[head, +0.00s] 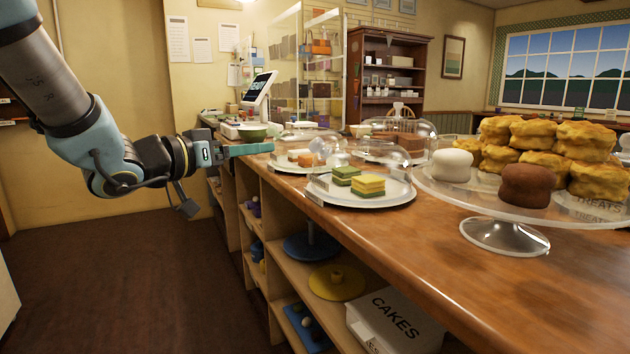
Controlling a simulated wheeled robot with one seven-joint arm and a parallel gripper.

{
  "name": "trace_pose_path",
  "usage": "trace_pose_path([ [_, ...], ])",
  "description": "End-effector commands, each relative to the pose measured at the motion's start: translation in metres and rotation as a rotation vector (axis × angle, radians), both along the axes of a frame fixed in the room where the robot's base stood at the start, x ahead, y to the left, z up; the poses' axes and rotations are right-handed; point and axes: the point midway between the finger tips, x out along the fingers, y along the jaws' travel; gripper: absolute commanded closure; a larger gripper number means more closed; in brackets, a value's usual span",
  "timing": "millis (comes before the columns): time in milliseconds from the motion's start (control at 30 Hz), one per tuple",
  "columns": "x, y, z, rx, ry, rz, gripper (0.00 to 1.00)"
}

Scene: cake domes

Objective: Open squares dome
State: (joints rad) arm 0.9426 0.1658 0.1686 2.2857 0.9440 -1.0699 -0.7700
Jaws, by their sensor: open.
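Green and yellow layered cake squares (360,181) sit on a round white plate (392,197) near the counter's left edge. A clear glass dome (385,166) appears to stand over them; its outline is faint, and I cannot make out how its rim meets the plate. My gripper (268,148) reaches in from the left with its teal fingers pointing right, at about the counter's edge. It is open and empty, to the left of the squares plate and apart from the dome. The gap between the fingers is hard to see from this side.
Another domed plate with brown and orange cakes (302,157) stands just behind, near my gripper. A glass cake stand (480,207) with pastries stands to the right. A till (258,92) is farther back. Open shelves hold a CAKES box (393,320). The floor at left is clear.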

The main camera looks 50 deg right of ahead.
Motion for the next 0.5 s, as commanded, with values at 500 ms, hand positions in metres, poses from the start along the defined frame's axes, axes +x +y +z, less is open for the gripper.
trace_pose_path([
  [500, -0.052, -0.059, 0.000, -0.059, 0.023, -0.160, 0.31],
])
